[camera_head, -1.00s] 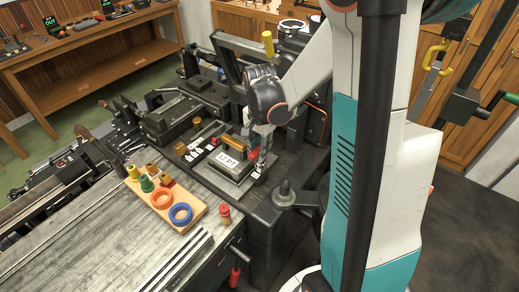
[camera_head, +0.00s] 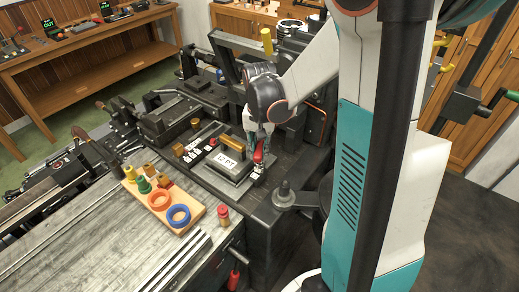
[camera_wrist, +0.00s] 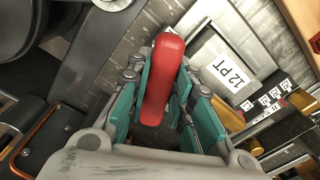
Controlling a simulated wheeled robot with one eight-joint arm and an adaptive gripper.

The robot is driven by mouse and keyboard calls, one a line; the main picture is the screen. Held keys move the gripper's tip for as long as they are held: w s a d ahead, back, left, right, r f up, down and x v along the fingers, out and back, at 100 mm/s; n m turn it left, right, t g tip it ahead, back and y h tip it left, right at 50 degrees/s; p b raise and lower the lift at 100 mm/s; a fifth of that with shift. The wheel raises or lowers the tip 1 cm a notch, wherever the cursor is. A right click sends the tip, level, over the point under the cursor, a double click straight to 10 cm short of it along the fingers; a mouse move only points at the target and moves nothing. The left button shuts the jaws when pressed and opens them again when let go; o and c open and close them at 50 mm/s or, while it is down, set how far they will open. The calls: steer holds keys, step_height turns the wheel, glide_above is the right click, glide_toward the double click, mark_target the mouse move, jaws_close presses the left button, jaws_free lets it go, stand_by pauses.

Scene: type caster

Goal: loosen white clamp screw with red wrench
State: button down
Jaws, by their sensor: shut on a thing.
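My gripper (camera_head: 260,146) is low over the machine at the right end of the type block, pointing down. In the wrist view its teal-padded fingers (camera_wrist: 165,88) are shut on the red wrench (camera_wrist: 162,75), whose red handle stands between them. The red wrench also shows in the head view (camera_head: 259,155) as a red patch at the fingers. The wrench's lower end is hidden by the handle and the fingers. I cannot make out the white clamp screw in either view.
A grey block labelled 12 PT (camera_head: 227,163) lies just left of my gripper, with small white-labelled tiles near it. A wooden tray (camera_head: 197,212) with orange and blue rings is on the bench at front left. A dark post (camera_head: 284,193) stands near in front.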

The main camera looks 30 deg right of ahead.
steer(key=shift+r, duration=0.15)
steer(key=shift+r+p, duration=1.05)
steer(key=shift+r, duration=0.35)
steer(key=shift+r+p, duration=1.35)
steer(key=shift+r, duration=0.65)
steer(key=c, duration=2)
jaws_free()
jaws_close()
